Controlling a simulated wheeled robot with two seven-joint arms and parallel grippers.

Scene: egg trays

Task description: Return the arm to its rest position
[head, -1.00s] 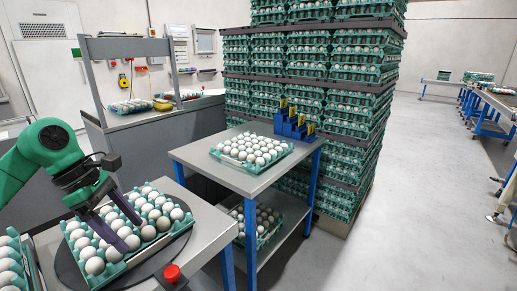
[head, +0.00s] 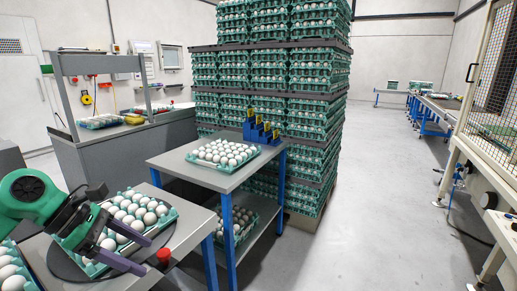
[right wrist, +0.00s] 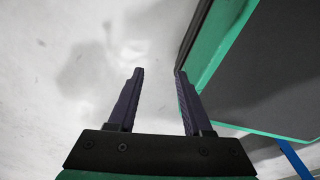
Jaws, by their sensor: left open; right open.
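My left gripper (head: 138,254) comes in from the left in the head view. Its two dark fingers are spread apart with nothing between them, over the near right part of an egg tray (head: 172,214). That tray is teal, full of white eggs, and sits on a dark round plate (head: 66,268) on the near table. Whether the fingers touch the eggs cannot be told. My right gripper (right wrist: 158,75) shows in the right wrist view, its fingers apart and empty above a pale floor. My right arm is not in the head view.
A red button (head: 164,255) stands at the near table's edge. A second table (head: 226,182) holds another egg tray (head: 189,157) and blue holders (head: 262,133). Tall stacked trays (head: 310,82) stand behind. Floor at the right is clear up to a caged machine (head: 500,60). A green-edged dark panel (right wrist: 262,90) lies beside my right gripper.

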